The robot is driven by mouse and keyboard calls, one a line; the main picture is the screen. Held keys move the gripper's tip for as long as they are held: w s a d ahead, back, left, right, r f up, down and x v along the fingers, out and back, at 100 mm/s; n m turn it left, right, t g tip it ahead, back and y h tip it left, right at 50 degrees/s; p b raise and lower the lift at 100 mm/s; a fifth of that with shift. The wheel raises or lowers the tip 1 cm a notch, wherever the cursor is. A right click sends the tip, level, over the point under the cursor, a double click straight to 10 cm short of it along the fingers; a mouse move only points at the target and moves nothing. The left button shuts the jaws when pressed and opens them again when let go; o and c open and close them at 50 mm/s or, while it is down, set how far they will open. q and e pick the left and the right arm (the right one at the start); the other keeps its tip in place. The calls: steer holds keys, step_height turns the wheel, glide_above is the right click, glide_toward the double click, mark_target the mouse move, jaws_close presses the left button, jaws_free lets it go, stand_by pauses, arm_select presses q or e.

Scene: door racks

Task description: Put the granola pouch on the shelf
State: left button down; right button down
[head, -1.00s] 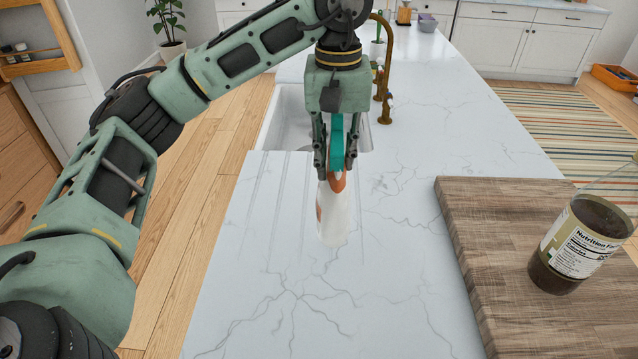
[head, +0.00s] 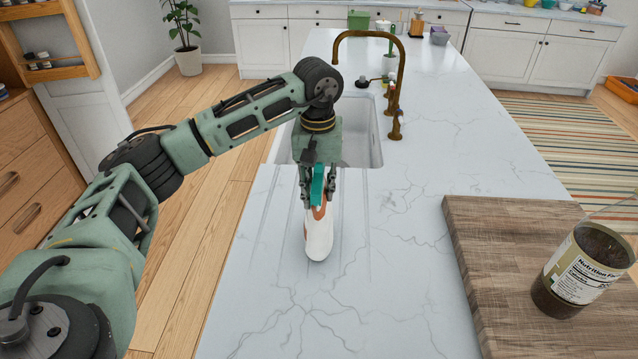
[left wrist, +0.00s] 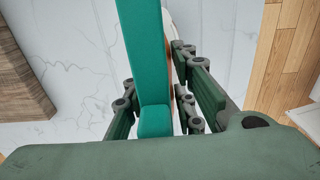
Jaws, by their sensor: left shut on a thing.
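The granola pouch (head: 318,236), white and orange with a teal top edge, hangs upright from my left gripper (head: 318,195) over the grooved part of the counter, in front of the sink. The fingers are shut on its top part. I cannot tell whether its bottom touches the counter. In the left wrist view the teal part of the pouch (left wrist: 142,60) runs between the fingers of my left gripper (left wrist: 160,105). A wooden rack shelf (head: 58,75) with several small jars is on the white door at the upper left. My right gripper is not in view.
A wooden cutting board (head: 480,250) with a labelled jar (head: 580,265) stands on the right of the counter. The sink (head: 362,145) and brass tap (head: 400,70) are behind the gripper. A plant (head: 187,50) stands on the floor.

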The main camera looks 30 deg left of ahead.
arm_select(q)
steer(key=c, duration=1.4)
jaws_free()
steer(key=shift+f, duration=0.1)
steer(key=shift+c, duration=0.2)
steer(key=shift+d, duration=0.1)
